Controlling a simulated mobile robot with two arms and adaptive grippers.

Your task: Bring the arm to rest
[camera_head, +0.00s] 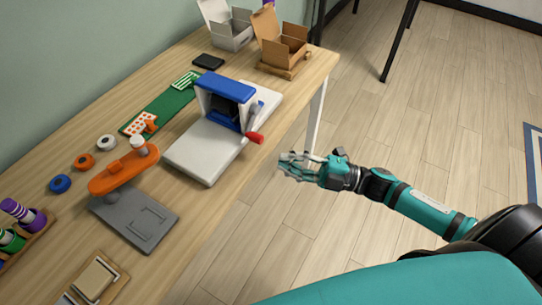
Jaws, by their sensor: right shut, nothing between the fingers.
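My right gripper (287,165) is shut and empty. It hangs over the wooden floor, off the table's right edge. My teal right arm (430,208) comes in from the lower right and reaches left toward the table. The gripper is apart from the table and touches nothing that I can see. My left gripper is not in view.
The wooden table (195,235) holds a white and blue press (205,150) with a red-tipped lever, an orange and grey device (125,170), and open boxes (283,45) at the back. Spools stand at the left. The floor (430,110) on the right is mostly clear.

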